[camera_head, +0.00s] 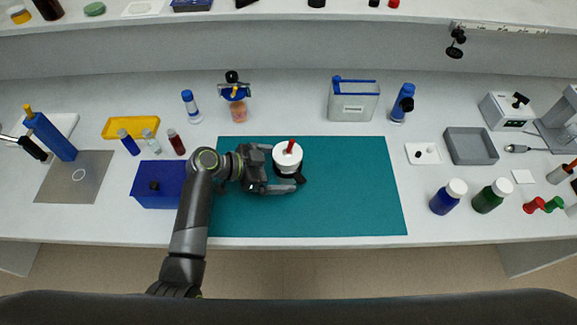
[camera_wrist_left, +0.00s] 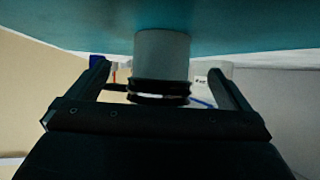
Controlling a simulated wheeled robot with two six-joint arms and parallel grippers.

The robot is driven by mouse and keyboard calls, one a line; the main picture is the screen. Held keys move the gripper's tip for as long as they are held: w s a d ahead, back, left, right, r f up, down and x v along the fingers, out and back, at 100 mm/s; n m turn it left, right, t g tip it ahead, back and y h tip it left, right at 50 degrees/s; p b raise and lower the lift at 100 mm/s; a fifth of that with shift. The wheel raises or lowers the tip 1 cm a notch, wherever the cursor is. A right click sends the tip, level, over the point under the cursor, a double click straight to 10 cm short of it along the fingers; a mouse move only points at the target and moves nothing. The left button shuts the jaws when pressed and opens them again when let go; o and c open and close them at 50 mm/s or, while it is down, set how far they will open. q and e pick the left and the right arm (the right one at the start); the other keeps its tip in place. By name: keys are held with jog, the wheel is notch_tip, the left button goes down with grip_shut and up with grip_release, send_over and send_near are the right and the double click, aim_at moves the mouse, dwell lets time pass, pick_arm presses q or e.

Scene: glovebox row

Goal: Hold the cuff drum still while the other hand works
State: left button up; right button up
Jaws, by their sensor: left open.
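The cuff drum (camera_head: 287,155), a white round drum with a red peg on top and black around its lower part, stands on the teal mat (camera_head: 350,200). My left gripper (camera_head: 283,165) reaches in from the left, with one finger on the far side of the drum and one on the near side. Its jaws are open. In the left wrist view, the drum (camera_wrist_left: 162,55) shows as a grey cylinder with black rings between the two spread fingers (camera_wrist_left: 158,88), with gaps at both sides. My right gripper is not in view.
A blue box (camera_head: 157,185) sits beside my left arm. A grey bin (camera_head: 353,102) and a blue-and-white bottle (camera_head: 402,103) stand behind the mat. Blue and green jars (camera_head: 448,197) stand to the right. The mat's right half is clear.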

pick_arm(q)
jog(key=shift+b+x, duration=0.35)
jog(key=shift+x, duration=0.55)
jog(key=shift+c, duration=0.4)
jog(key=c, duration=1)
